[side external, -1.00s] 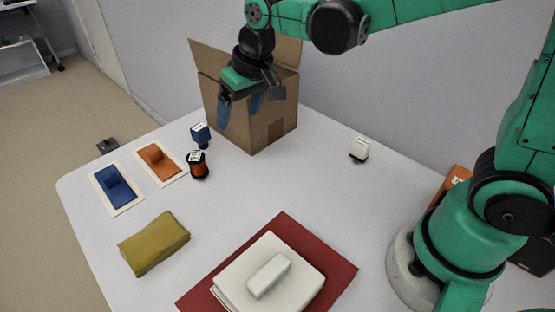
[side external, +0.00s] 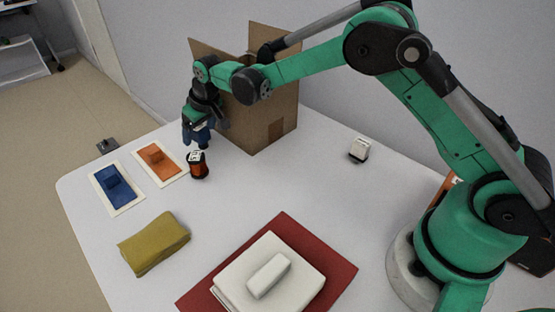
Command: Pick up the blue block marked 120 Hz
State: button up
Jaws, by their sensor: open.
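The small blue block (side external: 206,144) stands on the white table in front of the cardboard box, mostly hidden by my gripper. Its pale top label is covered, so I cannot read its marking. My gripper (side external: 197,137) points down right at the block, with its blue fingers open. I cannot tell whether the fingers touch the block or are fully on either side of it.
An orange-and-black block (side external: 198,166) with a white label stands just in front of my gripper. The open cardboard box (side external: 262,118) is close behind. Blue (side external: 117,190) and orange (side external: 160,161) pads lie left; a white block (side external: 359,150) stands right. A folded olive cloth (side external: 154,243) lies in front.

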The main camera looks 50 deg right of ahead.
jog(key=shift+x, duration=1.1)
grip_shut()
